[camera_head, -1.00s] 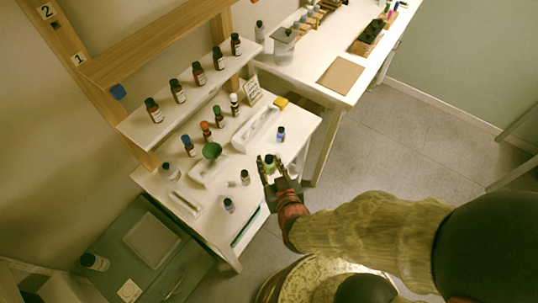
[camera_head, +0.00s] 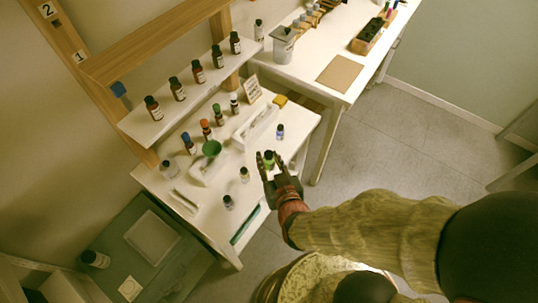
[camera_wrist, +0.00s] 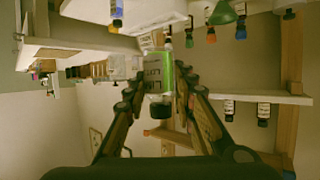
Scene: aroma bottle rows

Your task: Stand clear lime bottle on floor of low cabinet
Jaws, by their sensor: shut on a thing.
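The clear lime bottle (camera_wrist: 161,75) has a bright green body and a dark cap, and appears cap-down in the wrist view. It also shows in the head view (camera_head: 269,163). My gripper (camera_head: 269,156) is shut on it, with one finger on each side. In the head view it overlaps the front right part of the white table, and I cannot tell its height above the top. A low grey-green cabinet (camera_head: 183,256) stands at the lower left. Its top shows, but its inside floor is hidden.
The white table (camera_head: 223,187) carries several small bottles, a green funnel (camera_head: 212,148) and white holders. A raised shelf (camera_head: 190,97) holds a row of dark bottles. A second white table (camera_head: 310,67) stands behind. Grey floor (camera_head: 400,130) is clear at right.

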